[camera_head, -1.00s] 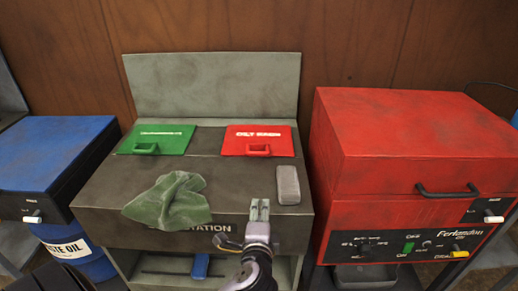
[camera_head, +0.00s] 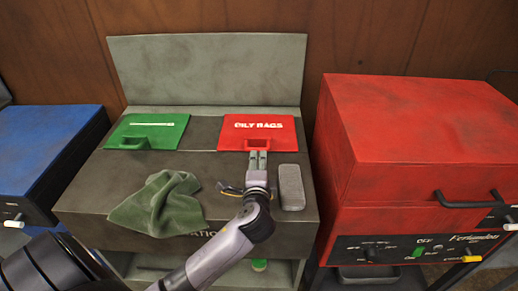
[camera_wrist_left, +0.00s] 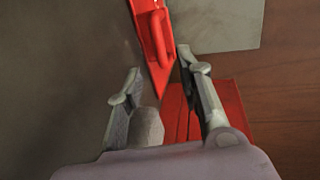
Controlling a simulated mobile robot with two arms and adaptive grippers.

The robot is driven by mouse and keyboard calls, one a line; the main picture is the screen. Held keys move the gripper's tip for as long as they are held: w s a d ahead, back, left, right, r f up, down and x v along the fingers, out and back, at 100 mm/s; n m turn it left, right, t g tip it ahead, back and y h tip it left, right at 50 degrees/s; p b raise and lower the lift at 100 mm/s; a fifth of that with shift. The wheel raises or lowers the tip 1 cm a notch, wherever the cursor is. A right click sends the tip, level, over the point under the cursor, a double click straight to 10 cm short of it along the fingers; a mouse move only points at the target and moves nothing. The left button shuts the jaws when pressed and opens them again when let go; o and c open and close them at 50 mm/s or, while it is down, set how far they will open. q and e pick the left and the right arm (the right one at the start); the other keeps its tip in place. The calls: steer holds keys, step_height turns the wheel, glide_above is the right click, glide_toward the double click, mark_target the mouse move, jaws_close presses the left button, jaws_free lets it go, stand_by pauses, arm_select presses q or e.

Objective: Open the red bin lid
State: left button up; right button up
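The red bin lid (camera_head: 281,125), lettered "OILY RAGS", lies flat and closed on the dark grey station top. Its red handle (camera_head: 258,144) stands at the lid's front edge. My left gripper (camera_head: 258,156) is just in front of the handle, fingers pointing at it. The left wrist view shows the two fingers (camera_wrist_left: 160,62) spread apart with nothing between them, and the handle (camera_wrist_left: 158,38) beyond the tips. I cannot tell whether a fingertip touches the handle. My right gripper is not in view.
A grey block (camera_head: 291,187) lies close to the right of my left gripper. A green lid (camera_head: 150,124) and a crumpled green cloth (camera_head: 158,207) are to the left. A grey-green back panel (camera_head: 208,70) rises behind the lids. A large red machine (camera_head: 424,125) stands at the right.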

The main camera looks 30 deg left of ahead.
mark_target(259, 151)
arm_select(q)
steer(key=x, duration=0.8)
steer(key=shift+w+a+f, duration=0.1)
steer(key=shift+w+a, duration=0.1)
steer(key=shift+w, duration=0.05)
steer(key=shift+w+a, duration=0.15)
steer(key=shift+w, duration=0.05)
steer(key=shift+c, duration=0.4)
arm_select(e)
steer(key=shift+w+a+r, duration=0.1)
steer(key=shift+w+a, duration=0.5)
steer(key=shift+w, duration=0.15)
arm_select(q)
jaws_close()
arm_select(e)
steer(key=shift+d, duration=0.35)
